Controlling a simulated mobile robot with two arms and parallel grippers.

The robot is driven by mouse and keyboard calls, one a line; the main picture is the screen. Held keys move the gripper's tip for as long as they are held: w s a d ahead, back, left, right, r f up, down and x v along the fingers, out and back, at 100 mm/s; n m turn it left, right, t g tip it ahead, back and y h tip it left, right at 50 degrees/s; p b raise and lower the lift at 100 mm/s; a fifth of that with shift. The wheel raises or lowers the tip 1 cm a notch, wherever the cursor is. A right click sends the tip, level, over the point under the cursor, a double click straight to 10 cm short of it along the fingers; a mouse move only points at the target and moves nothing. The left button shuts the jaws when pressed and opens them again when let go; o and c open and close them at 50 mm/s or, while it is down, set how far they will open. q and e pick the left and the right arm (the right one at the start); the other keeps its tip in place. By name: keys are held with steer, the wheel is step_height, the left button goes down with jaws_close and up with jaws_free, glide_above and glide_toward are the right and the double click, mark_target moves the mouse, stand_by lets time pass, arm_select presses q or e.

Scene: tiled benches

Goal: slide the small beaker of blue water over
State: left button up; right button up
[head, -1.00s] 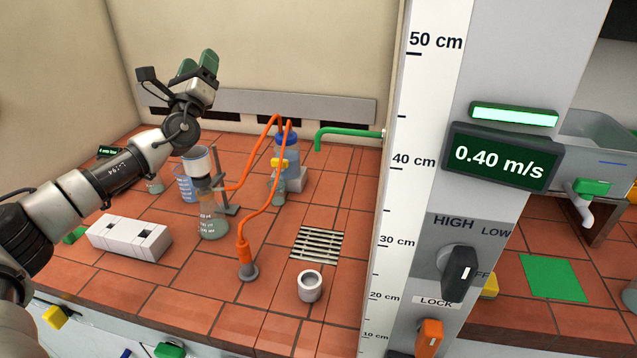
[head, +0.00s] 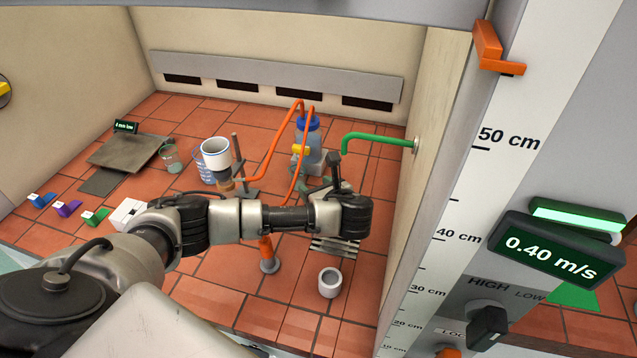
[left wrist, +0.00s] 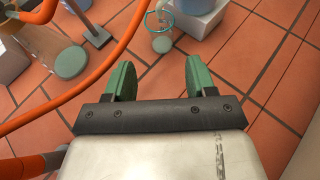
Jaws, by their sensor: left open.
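I cannot tell the small one's liquid colour clearly. My left arm reaches across the bench. My left gripper (head: 320,186) is low, right of both beakers, near the blue-capped bottle; the arm partly hides its fingers. In the left wrist view its green fingers (left wrist: 160,80) are apart with nothing between them. A small glass vessel (left wrist: 161,22) stands beyond the fingertips. My right gripper is not in view.
A blue-capped bottle (head: 308,140) with orange tubing (head: 262,165) stands behind the gripper. A green pipe (head: 378,138) juts from the right wall. A white cup (head: 330,283) stands in front, near a floor grate (head: 335,246). A grey plate (head: 128,150) lies back left.

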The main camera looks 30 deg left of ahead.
mark_target(300, 177)
arm_select(q)
steer(key=shift+a, duration=0.1)
steer(key=p+x, duration=0.1)
steer(key=x, duration=0.9)
steer(key=shift+w+a+f, duration=0.15)
steer(key=shift+w+a, duration=0.05)
steer(key=shift+a, duration=0.1)
steer(key=c, duration=0.6)
steer(key=o, duration=0.9)
steer(key=shift+d, duration=0.1)
steer(key=b+v, duration=0.1)
steer(key=v, duration=0.9)
steer(key=shift+s+d+r, duration=0.2)
steer(key=shift+s+d, duration=0.05)
